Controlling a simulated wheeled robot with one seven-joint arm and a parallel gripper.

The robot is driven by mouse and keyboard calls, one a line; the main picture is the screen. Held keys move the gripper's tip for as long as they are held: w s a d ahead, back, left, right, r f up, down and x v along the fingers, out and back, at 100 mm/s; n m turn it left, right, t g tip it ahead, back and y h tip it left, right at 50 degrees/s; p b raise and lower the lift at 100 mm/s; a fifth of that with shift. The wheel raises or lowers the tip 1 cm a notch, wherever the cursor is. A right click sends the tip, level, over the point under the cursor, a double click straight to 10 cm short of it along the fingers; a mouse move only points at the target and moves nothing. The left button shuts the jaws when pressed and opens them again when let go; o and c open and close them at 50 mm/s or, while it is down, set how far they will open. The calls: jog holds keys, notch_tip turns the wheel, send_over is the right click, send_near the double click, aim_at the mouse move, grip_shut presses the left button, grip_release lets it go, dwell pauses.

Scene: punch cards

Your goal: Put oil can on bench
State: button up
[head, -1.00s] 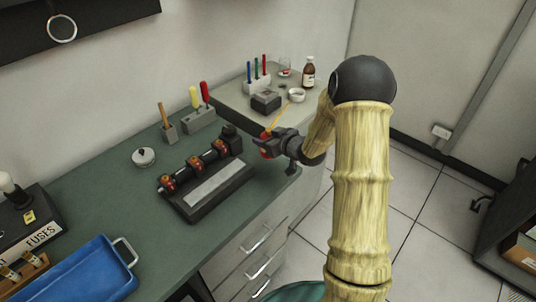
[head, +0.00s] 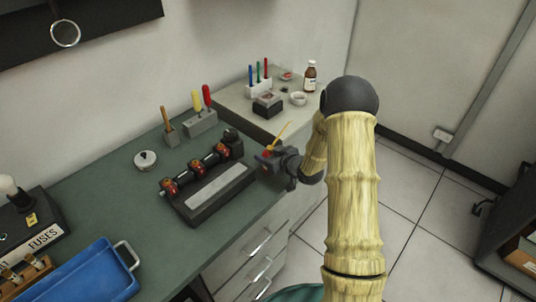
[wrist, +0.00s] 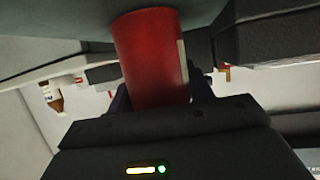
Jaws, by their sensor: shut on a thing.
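The oil can is a small red can with a thin yellow spout. My gripper (head: 268,158) is shut on it at the right end of the green bench (head: 110,206). In the head view the gripper hides most of the can, and mainly the yellow spout (head: 283,135) shows, pointing up and to the right. In the wrist view the red body of the oil can (wrist: 150,58) sits between the fingers. I cannot tell whether the can touches the bench top.
A dark fixture with a roller (head: 218,188) stands just left of my gripper. Behind are a screwdriver block (head: 201,124) and a round lidded tin (head: 145,160). A blue tray (head: 85,272) lies front left. A pale side counter (head: 235,98) holds pens, a brown bottle (head: 310,76) and a white dish (head: 298,98).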

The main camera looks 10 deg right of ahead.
jog(key=shift+f, duration=0.1)
jog(key=o, duration=1.1)
jog(key=shift+r, duration=0.2)
jog(key=b+v, duration=0.1)
jog(key=v, duration=1.1)
jog(key=shift+d+f+b, duration=0.1)
jog(key=shift+f+b, duration=0.05)
jog(key=shift+b, duration=0.2)
jog(key=shift+s, duration=0.1)
